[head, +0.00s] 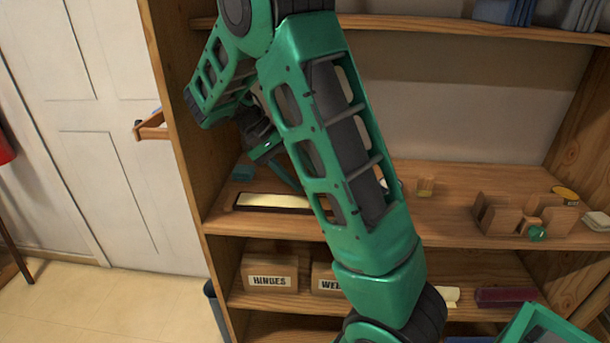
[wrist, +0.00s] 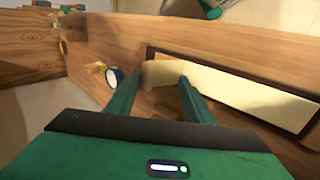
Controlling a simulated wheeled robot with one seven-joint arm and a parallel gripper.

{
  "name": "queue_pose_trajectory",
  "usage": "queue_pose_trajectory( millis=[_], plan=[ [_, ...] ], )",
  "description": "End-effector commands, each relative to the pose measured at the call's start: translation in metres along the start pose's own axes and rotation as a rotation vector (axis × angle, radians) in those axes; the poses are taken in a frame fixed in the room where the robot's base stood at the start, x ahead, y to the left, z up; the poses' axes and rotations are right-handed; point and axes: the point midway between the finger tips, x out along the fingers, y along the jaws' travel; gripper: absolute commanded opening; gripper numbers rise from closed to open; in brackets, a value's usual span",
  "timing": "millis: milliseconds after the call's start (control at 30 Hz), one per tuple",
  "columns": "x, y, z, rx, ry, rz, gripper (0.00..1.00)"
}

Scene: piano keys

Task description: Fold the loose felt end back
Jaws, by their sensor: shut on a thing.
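A cream felt strip (wrist: 245,95) lies along a dark-edged recess in a wooden board in the wrist view. It also shows in the head view (head: 272,202) on the middle shelf, partly hidden behind my arm. Its loose end (wrist: 159,72) stands raised at the left end of the recess, between my fingertips. My gripper (wrist: 162,79) is shut on this felt end, one green finger on each side. In the head view my gripper is mostly hidden by my arm links.
Wooden blocks (head: 497,216) and a round green thing (head: 537,233) stand on the right of the shelf (head: 460,190). A teal block (head: 243,173) lies behind the felt. In the wrist view a white-faced round thing (wrist: 112,77) is left of my fingers. A HINGES box (head: 270,268) sits below.

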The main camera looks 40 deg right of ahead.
Motion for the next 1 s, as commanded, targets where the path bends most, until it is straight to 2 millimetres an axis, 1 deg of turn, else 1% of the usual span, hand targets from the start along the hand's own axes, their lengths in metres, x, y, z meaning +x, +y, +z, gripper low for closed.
queue_pose_trajectory(
  millis=[33, 200, 233, 267, 400, 433, 500, 533, 900, 933, 967, 1000],
  plan=[
    [0.0, -0.009, 0.004, -0.029, -0.003, -0.002, 0.07],
    [0.0, -0.008, 0.004, -0.029, -0.002, -0.002, 0.07],
    [0.0, -0.008, 0.004, -0.029, -0.002, -0.003, 0.43],
    [0.0, -0.008, 0.004, -0.03, -0.002, -0.003, 0.38],
    [0.0, -0.003, 0.006, -0.026, 0.002, -0.007, 0.54],
    [0.0, -0.002, 0.006, -0.024, 0.004, -0.008, 0.52],
    [0.0, 0.001, 0.006, -0.022, 0.006, -0.01, 0.42],
    [0.0, 0.001, 0.006, -0.021, 0.007, -0.011, 0.4],
    [-0.001, 0.003, 0.007, -0.02, 0.01, -0.013, 0.36],
    [-0.004, 0.013, 0.02, -0.011, 0.016, -0.021, 0.35],
    [-0.004, 0.013, 0.02, -0.01, 0.016, -0.022, 0.32],
    [-0.004, 0.014, 0.019, -0.01, 0.016, -0.022, 0.32]
  ],
)
